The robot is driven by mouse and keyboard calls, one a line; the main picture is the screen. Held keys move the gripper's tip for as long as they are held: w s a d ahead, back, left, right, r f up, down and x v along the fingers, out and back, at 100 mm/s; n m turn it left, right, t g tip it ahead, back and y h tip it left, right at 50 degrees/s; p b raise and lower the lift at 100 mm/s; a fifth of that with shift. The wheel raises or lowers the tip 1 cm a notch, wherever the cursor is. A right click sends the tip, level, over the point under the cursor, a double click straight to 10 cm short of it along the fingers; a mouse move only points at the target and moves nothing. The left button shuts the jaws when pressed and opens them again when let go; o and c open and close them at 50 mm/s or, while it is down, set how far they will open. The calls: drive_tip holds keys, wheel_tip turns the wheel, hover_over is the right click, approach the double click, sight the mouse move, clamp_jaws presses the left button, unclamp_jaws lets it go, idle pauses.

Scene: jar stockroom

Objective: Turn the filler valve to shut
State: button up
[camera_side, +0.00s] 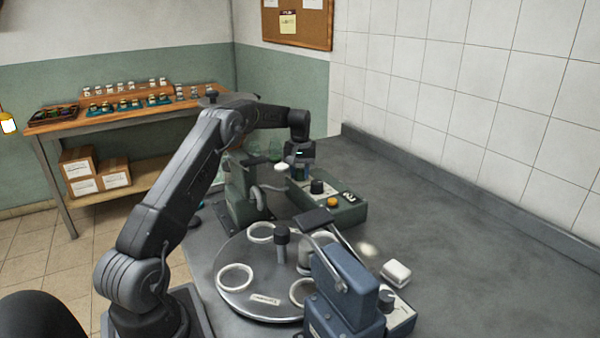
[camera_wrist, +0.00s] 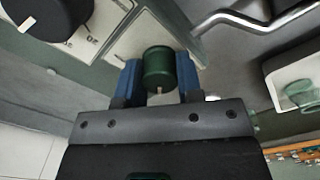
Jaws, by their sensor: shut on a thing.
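The filler (camera_side: 238,190) is a green machine with a control box (camera_side: 345,214) on the dark bench in the side view. In the wrist view, a dark green round knob (camera_wrist: 158,66), which looks like the filler valve, sits between the two blue fingers of my gripper (camera_wrist: 159,80). The fingers are closed on its sides. A short white mark shows on the knob's near end, pointing toward the bottom of the picture. In the side view my gripper (camera_side: 300,172) is over the back of the filler; the valve is not clear there.
A black dial (camera_wrist: 45,12) on a marked plate is near the gripper, with a bent metal pipe (camera_wrist: 250,20) opposite. In the side view, a round turntable (camera_side: 240,300) with ring holders and a blue machine (camera_side: 345,290) stand in front. The bench at right is mostly clear.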

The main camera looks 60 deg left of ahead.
sight(300, 170)
drive_tip(key=shift+r, duration=0.1)
drive_tip(key=o, duration=0.9)
drive_tip(key=shift+r, duration=6.85)
